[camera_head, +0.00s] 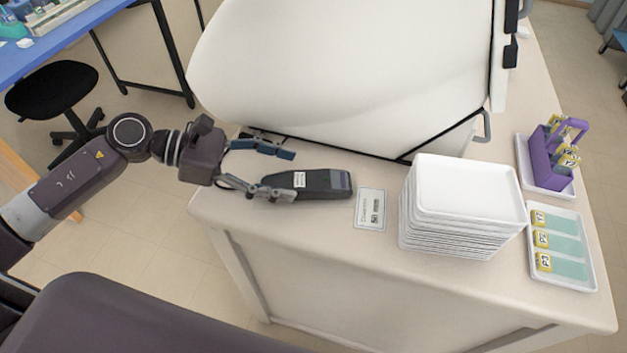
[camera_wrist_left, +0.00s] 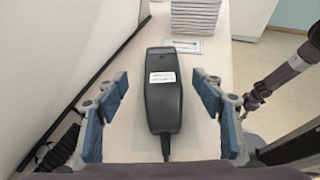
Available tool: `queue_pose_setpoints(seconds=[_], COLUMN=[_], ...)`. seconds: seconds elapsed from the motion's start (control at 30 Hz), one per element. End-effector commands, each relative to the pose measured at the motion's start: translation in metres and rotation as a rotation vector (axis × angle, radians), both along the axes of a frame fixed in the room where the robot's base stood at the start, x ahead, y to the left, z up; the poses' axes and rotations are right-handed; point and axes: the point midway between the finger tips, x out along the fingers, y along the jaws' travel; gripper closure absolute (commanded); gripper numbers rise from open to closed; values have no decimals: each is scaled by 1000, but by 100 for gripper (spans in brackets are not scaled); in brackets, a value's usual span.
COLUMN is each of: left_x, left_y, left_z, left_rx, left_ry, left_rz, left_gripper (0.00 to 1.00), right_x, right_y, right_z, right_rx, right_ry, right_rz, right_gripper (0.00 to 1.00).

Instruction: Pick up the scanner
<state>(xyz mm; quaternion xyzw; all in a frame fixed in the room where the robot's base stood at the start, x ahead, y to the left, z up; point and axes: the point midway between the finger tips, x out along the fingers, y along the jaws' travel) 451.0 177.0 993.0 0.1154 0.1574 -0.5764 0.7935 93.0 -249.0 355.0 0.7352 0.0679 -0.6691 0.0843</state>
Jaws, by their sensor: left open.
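The scanner (camera_head: 325,183) is a dark handheld device with a white label, lying on the near left part of the beige counter. My left gripper (camera_head: 286,174) is open, pointing at it from the left, with one finger on its near side and the other towards the white machine. In the left wrist view the scanner (camera_wrist_left: 160,97) lies lengthwise between the two blue-padded fingers (camera_wrist_left: 160,88), with a gap on each side. Its cord runs towards my wrist. What looks like my right arm and gripper (camera_wrist_left: 252,102) shows at the right there, too small to read.
A large white machine (camera_head: 340,70) stands close behind the scanner. A printed card (camera_head: 370,209) and a stack of white trays (camera_head: 465,190) are to its right. Farther right are a purple rack (camera_head: 543,160) and a tray of slides (camera_head: 562,278). The counter's front edge is near.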

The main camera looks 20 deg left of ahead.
Motion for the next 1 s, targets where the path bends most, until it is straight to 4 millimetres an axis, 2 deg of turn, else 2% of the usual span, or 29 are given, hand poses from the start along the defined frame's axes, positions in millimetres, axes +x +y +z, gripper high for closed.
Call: queue_pose_setpoints(seconds=[0.1, 0.23, 0.33, 0.5, 0.77, 1.0], left_x=[1, 3, 6, 11, 12, 12], left_y=[-5, -17, -30, -45, -47, -47], left_z=[-1, -7, -15, -25, -29, -29], left_rx=[-2, -5, -6, -4, -1, -2], left_ry=[1, 2, 3, 1, 2, 1], left_rz=[-1, 0, 0, 1, 1, 1], left_gripper=[38, 38, 38, 38, 38, 62], right_x=[-2, -3, -3, -3, -3, -3], right_y=[18, 28, 25, 15, 9, 9], right_z=[3, 13, 23, 28, 27, 27], right_rx=[21, 32, 29, 16, 11, 11], right_ry=[3, 3, 3, 4, 3, 3], right_rz=[-2, 0, 2, 3, 0, 0], right_gripper=[45, 45, 45, 45, 45, 45])
